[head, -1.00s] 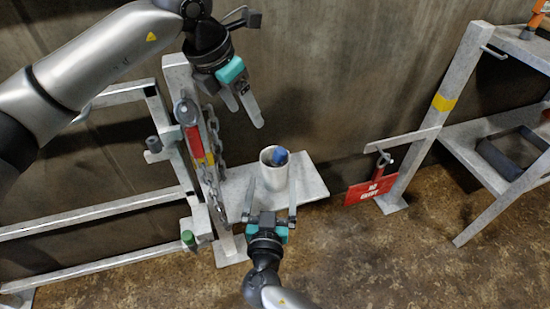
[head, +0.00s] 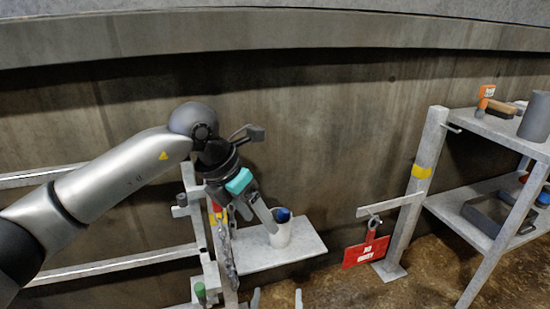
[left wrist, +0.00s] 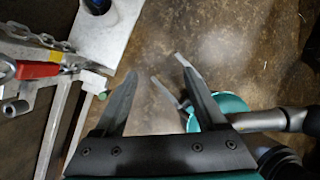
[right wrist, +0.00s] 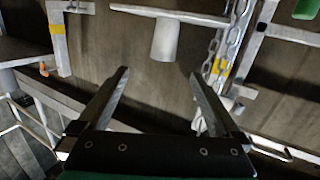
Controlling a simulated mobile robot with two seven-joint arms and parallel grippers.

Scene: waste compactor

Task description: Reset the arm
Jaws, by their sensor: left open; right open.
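A red sign (head: 366,252) hangs from a bracket. A metal rack (head: 480,215) stands at the right.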

